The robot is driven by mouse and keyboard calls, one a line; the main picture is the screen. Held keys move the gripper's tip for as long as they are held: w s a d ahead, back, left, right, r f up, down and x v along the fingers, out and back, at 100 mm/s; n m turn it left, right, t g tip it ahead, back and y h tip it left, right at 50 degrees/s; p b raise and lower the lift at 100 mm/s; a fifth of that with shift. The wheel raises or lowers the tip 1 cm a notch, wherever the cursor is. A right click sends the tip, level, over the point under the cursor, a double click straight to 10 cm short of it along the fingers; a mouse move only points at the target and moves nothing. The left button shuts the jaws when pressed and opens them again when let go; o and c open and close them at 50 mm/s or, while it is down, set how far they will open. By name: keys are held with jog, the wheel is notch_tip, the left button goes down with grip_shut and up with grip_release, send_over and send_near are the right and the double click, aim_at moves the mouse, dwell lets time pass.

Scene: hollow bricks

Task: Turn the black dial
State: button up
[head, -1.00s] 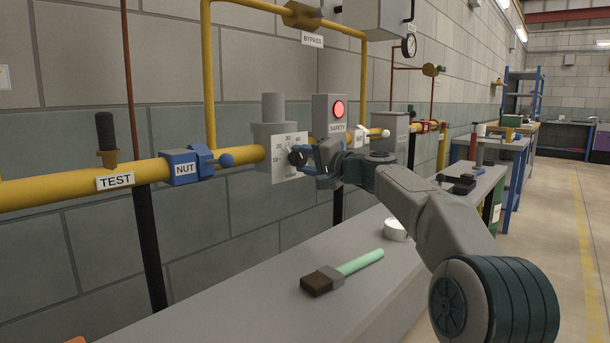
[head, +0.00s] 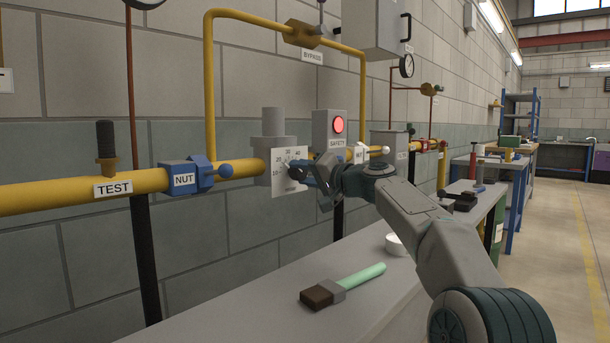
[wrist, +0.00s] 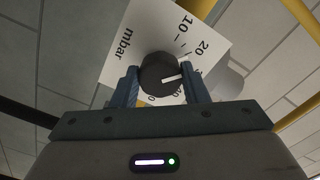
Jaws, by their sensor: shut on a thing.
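The black dial (wrist: 158,72) sits on a white scale plate (wrist: 137,42) marked "mbar", 10 and 20. In the wrist view it lies between the two blue fingers of my gripper (wrist: 163,86), which are shut on its sides. Its white pointer line points right, below the 20 in the picture. In the head view my gripper (head: 308,172) is at the scale plate (head: 291,181), and its fingers mostly hide the dial. The plate is on the front of a grey regulator (head: 262,170) in the yellow pipe.
A grey box with a red lamp (head: 338,125), labelled SAFETY, is just right of the regulator. A blue NUT fitting (head: 183,179) and a TEST valve (head: 106,150) are to the left. A green-handled brush (head: 343,285) lies on the grey bench below.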

jog(key=shift+a+f, duration=0.1)
jog(key=o, duration=1)
jog(key=shift+s+a, duration=0.1)
jog(key=shift+c, duration=0.2)
jog(key=shift+d, duration=0.25)
jog(key=shift+s+d, duration=0.1)
jog(key=shift+d, duration=0.15)
jog(key=v, duration=1.3)
jog(key=shift+s+b, duration=0.15)
jog(key=shift+b, duration=0.25)
jog(key=shift+a, duration=0.1)
